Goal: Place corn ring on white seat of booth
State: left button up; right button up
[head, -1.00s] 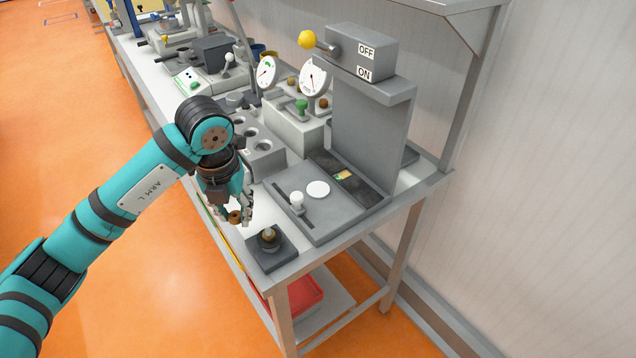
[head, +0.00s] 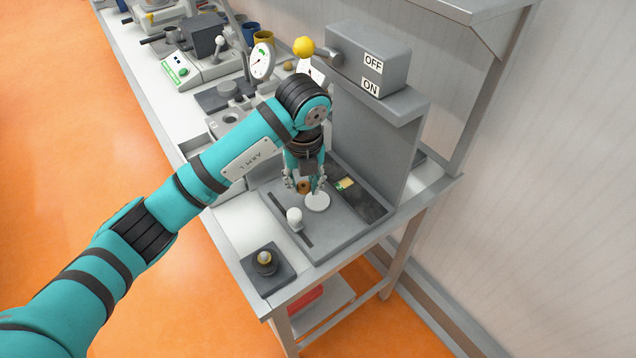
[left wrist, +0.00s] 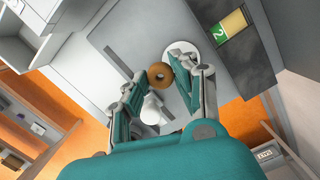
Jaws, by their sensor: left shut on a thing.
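The corn ring (head: 303,188) is a small brown-orange ring, held between the fingertips of my left gripper (head: 304,184). In the left wrist view the ring (left wrist: 160,75) shows round, with its hole visible. The white seat (head: 318,202) is a flat round disc on the grey base of the booth (head: 340,222). In the head view the ring is just left of and above the disc. In the left wrist view it is at the lower left of the white seat (left wrist: 186,46), which a finger partly covers. I cannot tell the exact height of the ring. My right gripper is out of view.
A white knob (head: 294,216) stands in a slot in front of the seat. A dark strip with a yellow-green label (head: 345,184) lies behind it. The booth's upright and switch box (head: 370,62) rise behind. A dark pad with a brass peg (head: 264,258) sits at the table's front corner.

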aim_at(317, 200)
pick_arm(q)
jog(key=d, duration=0.3)
jog(key=shift+f+p, duration=0.15)
jog(key=shift+p, duration=0.15)
jog(key=shift+f, duration=0.2)
notch_tip(317, 200, down, 2)
jog(key=shift+f+p, duration=0.15)
jog(key=shift+p, duration=0.65)
jog(key=shift+a+f, duration=0.1)
jog(key=shift+f, duration=0.5)
jog(key=o, duration=0.6)
jog(key=shift+w, duration=0.1)
jog(key=shift+o, duration=0.3)
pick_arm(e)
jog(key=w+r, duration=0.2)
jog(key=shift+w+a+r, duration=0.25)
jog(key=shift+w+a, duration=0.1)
pick_arm(q)
jog(key=shift+r, duration=0.1)
